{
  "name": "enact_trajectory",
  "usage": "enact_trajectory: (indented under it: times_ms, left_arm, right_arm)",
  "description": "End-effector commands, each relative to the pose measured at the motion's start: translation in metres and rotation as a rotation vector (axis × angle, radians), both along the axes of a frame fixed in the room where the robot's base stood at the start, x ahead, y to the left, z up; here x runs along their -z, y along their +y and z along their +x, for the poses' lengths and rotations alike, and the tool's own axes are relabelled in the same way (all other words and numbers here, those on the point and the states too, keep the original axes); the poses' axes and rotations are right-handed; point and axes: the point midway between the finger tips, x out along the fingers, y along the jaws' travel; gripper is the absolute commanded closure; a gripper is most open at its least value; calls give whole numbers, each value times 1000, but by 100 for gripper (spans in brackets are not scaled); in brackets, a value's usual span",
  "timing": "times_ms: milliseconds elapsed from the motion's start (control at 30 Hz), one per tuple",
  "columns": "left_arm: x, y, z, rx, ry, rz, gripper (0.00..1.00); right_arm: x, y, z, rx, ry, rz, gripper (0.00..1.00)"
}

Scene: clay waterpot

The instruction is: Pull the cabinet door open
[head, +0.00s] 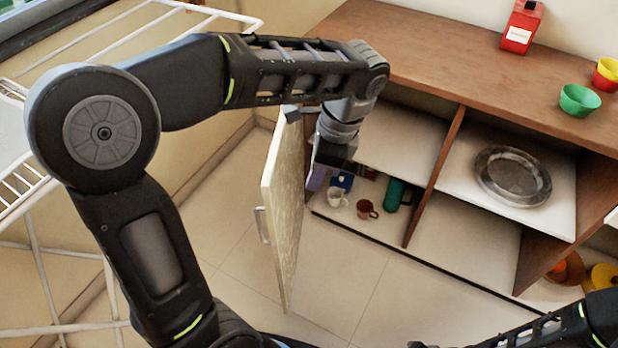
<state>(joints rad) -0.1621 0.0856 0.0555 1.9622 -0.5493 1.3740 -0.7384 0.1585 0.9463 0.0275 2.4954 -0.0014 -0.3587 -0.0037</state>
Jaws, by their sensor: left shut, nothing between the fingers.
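The cabinet door (286,200) is a pale panel standing swung out from the wooden cabinet (433,170), with a metal handle (262,226) on its left face. The cabinet's left compartment is exposed. My left arm reaches over the top of the door. My left gripper (318,178) is on the door's inner side, between the door and the compartment, pointing down. It is shut and empty; its fingertips are small and partly dark, and I cannot tell whether they touch the door. My right arm enters at the lower right; its gripper is not clearly visible.
Inside the left compartment are a white cup (337,197), a brown mug (367,209) and a teal bottle (394,195). A metal plate (513,175) lies on the middle shelf. A red container (521,27) and bowls (579,100) stand on top. A white rack (45,262) stands left.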

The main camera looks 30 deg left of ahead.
Motion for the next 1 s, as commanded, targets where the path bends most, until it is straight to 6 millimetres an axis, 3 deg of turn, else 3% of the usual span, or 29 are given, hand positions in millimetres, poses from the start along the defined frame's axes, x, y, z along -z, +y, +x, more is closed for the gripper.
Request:
enact_trajectory:
  times_ms: [433,700,1000]
  left_arm:
    - [85,19,-9,-1,4,0,100]
    - [81,51,-22,-1,0,0,100]
    - [81,56,-24,0,1,1,100]
  right_arm:
    - [20,0,0,0,0,0,64]
    - [19,0,0,0,0,0,64]
    - [19,0,0,0,0,0,64]
